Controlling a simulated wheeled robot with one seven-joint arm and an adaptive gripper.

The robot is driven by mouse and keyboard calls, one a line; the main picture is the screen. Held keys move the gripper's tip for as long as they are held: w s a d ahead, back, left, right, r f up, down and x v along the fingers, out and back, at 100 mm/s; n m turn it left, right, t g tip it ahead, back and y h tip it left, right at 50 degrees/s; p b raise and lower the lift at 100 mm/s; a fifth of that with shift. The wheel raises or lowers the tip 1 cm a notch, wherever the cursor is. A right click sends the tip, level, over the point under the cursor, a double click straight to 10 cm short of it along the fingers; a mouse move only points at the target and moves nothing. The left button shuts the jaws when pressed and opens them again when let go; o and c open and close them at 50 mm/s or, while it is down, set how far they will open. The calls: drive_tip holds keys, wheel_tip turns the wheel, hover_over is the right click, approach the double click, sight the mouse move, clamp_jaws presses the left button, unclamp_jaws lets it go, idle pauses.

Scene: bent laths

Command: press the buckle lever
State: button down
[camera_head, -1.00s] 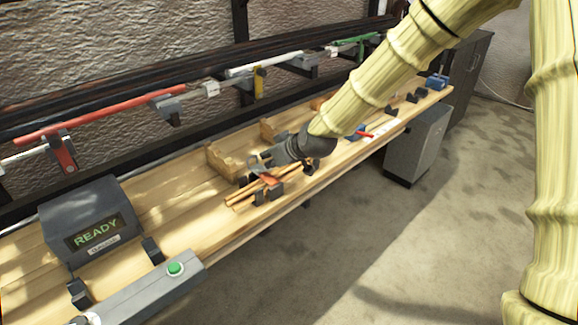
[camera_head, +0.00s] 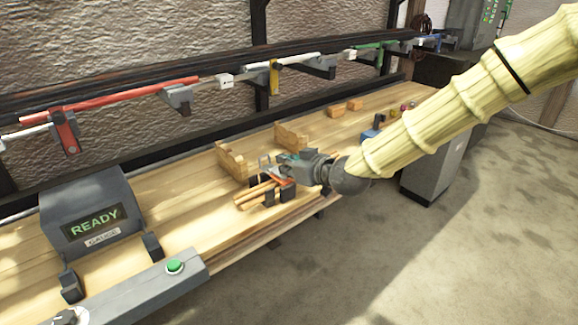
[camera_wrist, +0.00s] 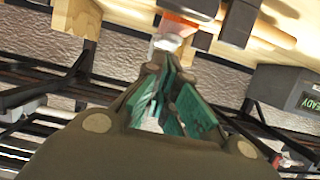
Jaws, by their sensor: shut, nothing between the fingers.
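A bundle of tan laths (camera_head: 258,194) lies across dark supports on the wooden bench. An orange-red part (camera_head: 287,182), which looks like the buckle lever, sits at the right end of the laths, partly hidden by my gripper. It also shows as an orange block (camera_wrist: 188,8) at the top edge of the wrist view, with a pale metal end below it. My gripper (camera_head: 282,168) is low over the bench beside this part. In the wrist view my gripper's green-padded fingers (camera_wrist: 168,100) are shut and empty, pointing towards the orange part. I cannot tell whether they touch it.
Wooden blocks (camera_head: 232,160) stand behind the laths. A grey gauge box (camera_head: 92,215) reading READY and a grey bar with a green button (camera_head: 174,267) are at the left. Coloured clamps hang on the wall rail. Open floor lies in front of the bench.

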drive_tip(key=shift+w, duration=0.15)
drive_tip(key=shift+w+a+f, duration=0.1)
drive_tip(key=shift+w+a, duration=0.3)
drive_tip(key=shift+w, duration=0.05)
wheel_tip(320, 180, up, 4)
drive_tip(key=shift+f+p, duration=0.1)
drive_tip(key=shift+p, duration=1.05)
drive_tip(key=shift+s+d+r, duration=0.15)
drive_tip(key=shift+r, duration=0.15)
drive_tip(key=f+b+v, duration=0.1)
drive_tip(key=v, duration=0.8)
drive_tip(key=shift+s+d+b, duration=0.25)
drive_tip(key=shift+s+b, duration=0.1)
